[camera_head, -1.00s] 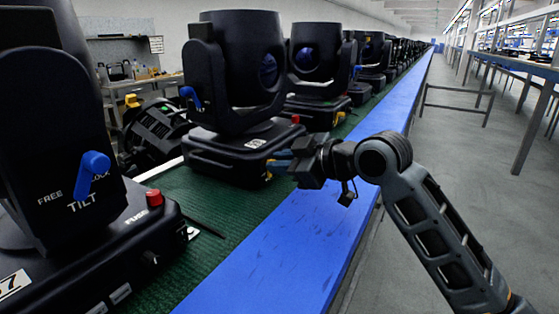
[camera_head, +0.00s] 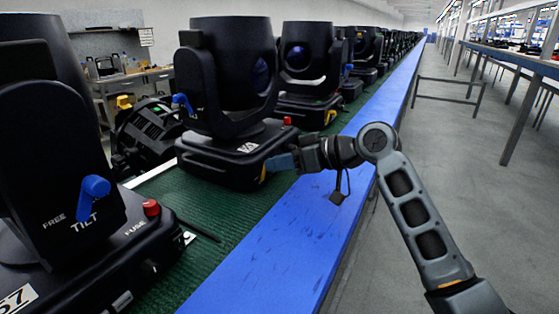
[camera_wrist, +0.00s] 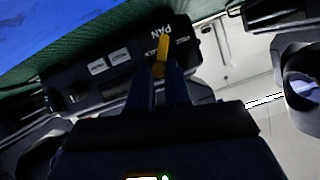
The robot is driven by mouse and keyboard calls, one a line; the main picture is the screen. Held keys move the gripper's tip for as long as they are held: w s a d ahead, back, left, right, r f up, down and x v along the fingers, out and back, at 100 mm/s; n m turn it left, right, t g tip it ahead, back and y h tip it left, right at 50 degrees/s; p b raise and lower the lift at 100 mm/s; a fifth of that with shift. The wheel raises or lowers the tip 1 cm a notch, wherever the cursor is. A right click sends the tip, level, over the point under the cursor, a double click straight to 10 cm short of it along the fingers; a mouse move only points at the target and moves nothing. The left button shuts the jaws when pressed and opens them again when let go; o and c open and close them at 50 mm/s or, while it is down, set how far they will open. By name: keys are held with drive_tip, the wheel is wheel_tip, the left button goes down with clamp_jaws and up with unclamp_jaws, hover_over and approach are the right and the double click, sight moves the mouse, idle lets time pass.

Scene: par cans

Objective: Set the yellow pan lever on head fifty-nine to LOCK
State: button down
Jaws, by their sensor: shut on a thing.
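The yellow pan lever (camera_wrist: 160,48) shows in the wrist view on a dark base panel, beside upside-down PAN lettering (camera_wrist: 172,34). My gripper (camera_wrist: 158,82) has its blue fingers shut on the lever, whose yellow tip sticks out past them. In the head view my gripper (camera_head: 278,163) is at the right side of the middle moving head's base (camera_head: 225,152). Only a sliver of the yellow lever (camera_head: 263,173) shows there. The head's number is too small to read. The words at the lever's two ends are not readable.
A nearer head (camera_head: 75,190), its label ending in 7, stands at the left with a blue tilt lever (camera_head: 93,188). More heads line the green mat (camera_head: 185,215) behind. The blue table edge (camera_head: 290,235) is clear. A grey aisle (camera_head: 470,170) lies right.

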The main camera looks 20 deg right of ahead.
idle(0.4)
drive_tip(key=c, duration=1.1)
unclamp_jaws()
drive_tip(key=shift+o, duration=0.2)
drive_tip(key=b+v, duration=0.1)
drive_tip(key=v, duration=0.6)
drive_tip(key=shift+s+d, duration=0.25)
drive_tip(key=shift+r, duration=0.1)
